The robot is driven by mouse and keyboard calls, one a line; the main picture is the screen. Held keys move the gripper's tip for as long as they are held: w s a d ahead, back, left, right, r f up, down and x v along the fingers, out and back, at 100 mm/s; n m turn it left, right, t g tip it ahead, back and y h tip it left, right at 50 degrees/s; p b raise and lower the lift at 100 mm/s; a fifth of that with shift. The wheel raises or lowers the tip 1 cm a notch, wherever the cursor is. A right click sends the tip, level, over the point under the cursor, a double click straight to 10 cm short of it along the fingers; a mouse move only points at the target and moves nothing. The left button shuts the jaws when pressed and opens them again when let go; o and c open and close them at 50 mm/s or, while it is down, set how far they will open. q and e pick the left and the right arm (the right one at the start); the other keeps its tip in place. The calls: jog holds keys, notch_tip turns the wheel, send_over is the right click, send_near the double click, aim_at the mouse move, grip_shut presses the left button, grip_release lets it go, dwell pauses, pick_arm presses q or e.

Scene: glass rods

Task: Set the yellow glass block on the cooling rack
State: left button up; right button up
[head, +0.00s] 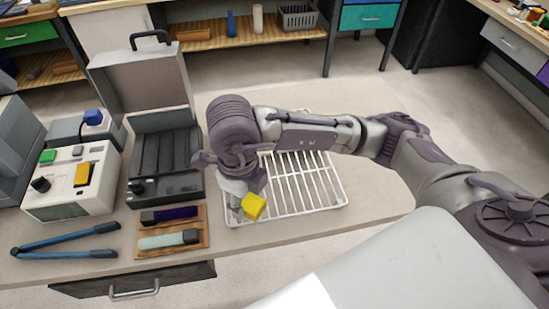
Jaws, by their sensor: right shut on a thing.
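The yellow glass block (254,207) is in my right gripper (243,203), which points down over the front left part of the cooling rack. The gripper is shut on the block. The cooling rack (312,182) is a white wire grid on the worktop, and my right arm crosses over its back part and hides it. I cannot tell whether the block touches the rack wires or hangs just above them. My left gripper is not in view.
Left of the rack stand an open grey case (165,150) and a wooden board (172,250) with a purple and a pale green bar. Further left are a white control box (73,180) and blue-handled tongs (65,241). The rack's right part is bare.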

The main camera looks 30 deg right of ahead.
jog(key=m, duration=0.2)
jog(key=a+r+m, duration=0.1)
jog(key=m, duration=0.2)
jog(key=s+m, duration=0.1)
jog(key=m, duration=0.1)
jog(key=shift+s+a+r+b, duration=0.1)
jog(key=shift+a+r+b, duration=0.05)
jog(key=shift+r+b, duration=0.15)
jog(key=w+d+f+m, duration=0.1)
jog(key=w+m, duration=0.1)
jog(key=w, duration=0.1)
jog(key=w+d+f+m+p, duration=0.1)
jog(key=w+f+m, duration=0.1)
jog(key=w+m, duration=0.1)
jog(key=w+d+f+m+p, duration=0.1)
jog(key=w+d+f+m, duration=0.1)
jog(key=w, duration=0.1)
jog(key=shift+w+f, duration=0.1)
jog(key=shift+f, duration=0.15)
jog(key=shift+w+f, duration=0.15)
jog(key=shift+f, duration=0.05)
notch_tip(320, 180, down, 3)
jog(key=shift+f+p, duration=0.1)
jog(key=shift+p, duration=0.6)
jog(key=shift+f, duration=0.25)
jog(key=shift+f, duration=0.1)
